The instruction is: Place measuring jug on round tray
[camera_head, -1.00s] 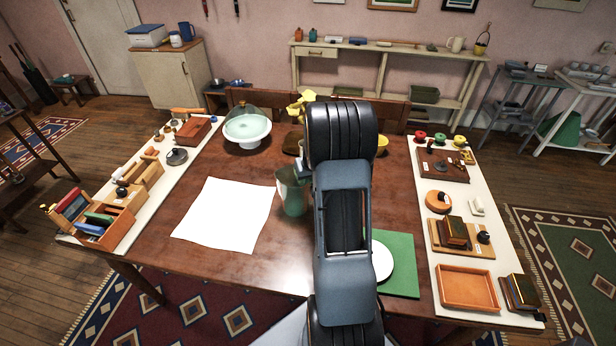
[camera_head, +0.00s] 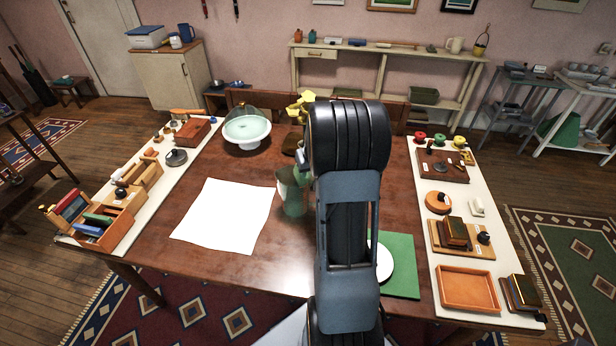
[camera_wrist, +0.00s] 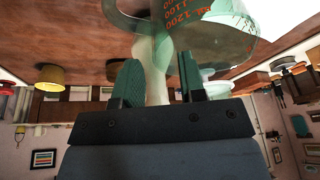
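The measuring jug (camera_head: 291,197) is green-tinted and see-through. It stands upright on the brown table, just left of my arm. In the wrist view the jug (camera_wrist: 225,14) fills the top, with red volume marks, and its pale handle (camera_wrist: 155,68) runs down between my fingers. My gripper (camera_wrist: 160,80) has its two green-padded fingers apart on either side of the handle, with a gap visible on the right side. In the head view my arm mostly hides the gripper. A white disc (camera_head: 384,263), which looks like the round tray, lies on a green mat, partly hidden by my arm.
A white sheet (camera_head: 225,216) lies left of the jug. A domed cake stand (camera_head: 247,134) stands behind. White strips with small goods line the left and right table edges, including an orange tray (camera_head: 468,289). The table's front middle is bare.

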